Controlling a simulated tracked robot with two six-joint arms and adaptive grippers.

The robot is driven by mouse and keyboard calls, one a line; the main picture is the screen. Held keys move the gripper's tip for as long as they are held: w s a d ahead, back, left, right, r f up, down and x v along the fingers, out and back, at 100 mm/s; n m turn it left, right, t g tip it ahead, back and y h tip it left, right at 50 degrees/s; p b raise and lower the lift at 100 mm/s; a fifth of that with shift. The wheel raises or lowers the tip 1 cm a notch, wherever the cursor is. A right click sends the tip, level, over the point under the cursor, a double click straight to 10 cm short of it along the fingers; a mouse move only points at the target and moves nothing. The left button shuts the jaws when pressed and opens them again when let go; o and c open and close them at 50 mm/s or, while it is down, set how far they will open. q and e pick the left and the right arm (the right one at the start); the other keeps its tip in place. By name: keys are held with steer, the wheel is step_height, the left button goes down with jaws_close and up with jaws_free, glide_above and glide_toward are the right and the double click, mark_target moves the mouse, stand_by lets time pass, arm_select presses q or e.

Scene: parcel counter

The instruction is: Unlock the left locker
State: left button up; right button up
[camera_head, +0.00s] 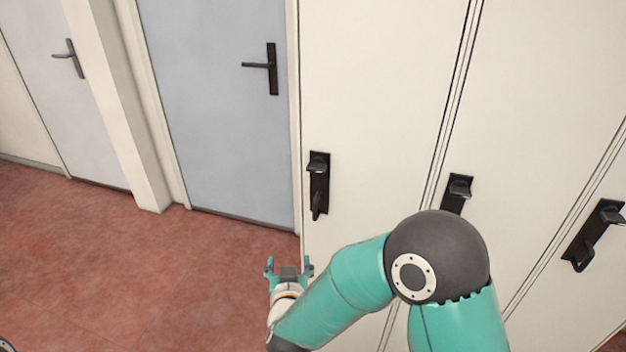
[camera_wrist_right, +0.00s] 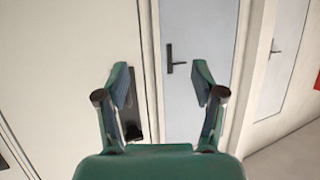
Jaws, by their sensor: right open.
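The left locker (camera_head: 375,90) is a tall cream door with a black lock plate and handle (camera_head: 318,185) near its left edge. The lock plate has a knob at the top and a lever at the bottom. The same lock plate shows in the wrist view (camera_wrist_right: 132,125), partly hidden behind a finger. My right gripper (camera_head: 289,264) is open and empty, below and left of the lock plate and apart from it. Its two fingers also show in the wrist view (camera_wrist_right: 163,86) with nothing between them.
More cream lockers stand to the right, with black lock plates (camera_head: 457,192) and (camera_head: 594,233). A blue-grey door (camera_head: 215,110) with a black handle (camera_head: 262,67) is left of the left locker. Another door (camera_head: 75,105) stands farther left. The red floor (camera_head: 130,260) is clear.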

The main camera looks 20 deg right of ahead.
step_height(320, 180, up, 8)
steer(key=a+m+t+h, duration=0.1)
steer(key=t+h, duration=0.1)
steer(key=m+h, duration=0.3)
steer(key=h, duration=0.2)
glide_toward(314, 171)
steer(key=p+x, duration=0.2)
steer(key=x, duration=0.7)
steer(key=shift+d, duration=0.15)
steer(key=shift+c, duration=0.3)
steer(key=c, duration=1.1)
